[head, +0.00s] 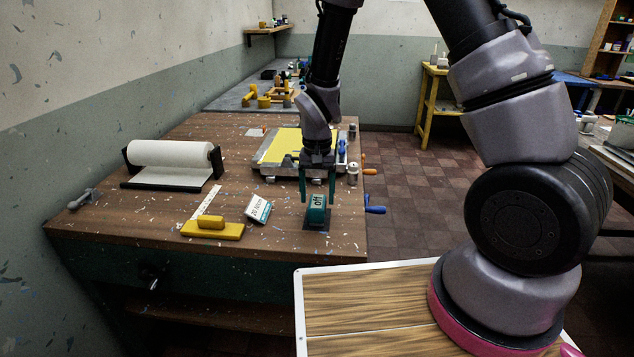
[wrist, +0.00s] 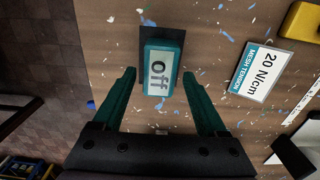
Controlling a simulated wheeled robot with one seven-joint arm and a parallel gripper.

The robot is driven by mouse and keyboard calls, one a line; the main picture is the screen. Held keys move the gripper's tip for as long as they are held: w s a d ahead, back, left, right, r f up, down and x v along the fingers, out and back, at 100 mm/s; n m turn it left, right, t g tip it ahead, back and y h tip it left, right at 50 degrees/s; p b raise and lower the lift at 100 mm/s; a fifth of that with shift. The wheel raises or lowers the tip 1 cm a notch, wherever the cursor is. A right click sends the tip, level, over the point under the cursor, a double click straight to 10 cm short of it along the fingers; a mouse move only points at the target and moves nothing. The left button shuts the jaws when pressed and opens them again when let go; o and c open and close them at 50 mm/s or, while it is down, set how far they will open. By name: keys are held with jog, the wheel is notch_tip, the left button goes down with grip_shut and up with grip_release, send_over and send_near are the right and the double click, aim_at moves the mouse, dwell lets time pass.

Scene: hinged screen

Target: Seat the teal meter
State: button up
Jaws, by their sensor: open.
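The teal meter (head: 318,212) stands at the front right of the wooden bench, its light display reading "Off". In the wrist view the meter (wrist: 178,56) overlaps a dark flat patch (wrist: 148,33) on the bench. My gripper (head: 317,200) points down at the meter, open and empty. In the wrist view the fingertips of my gripper (wrist: 160,75) appear on either side of the meter's near end, with gaps on both sides. I cannot tell whether they are level with it or above it. The hinged screen (head: 275,160), yellow with a metal frame, lies behind my gripper.
A card (head: 258,209) reading "20 N/cm" lies left of the meter, beside a yellow-handled tool (head: 212,230) and a white ruler strip (head: 206,203). A paper roll (head: 170,154) stands at the left. Blue and orange handles jut from the bench's right edge.

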jog(key=shift+f, duration=0.75)
grip_shut()
jog(key=shift+r, duration=2.1)
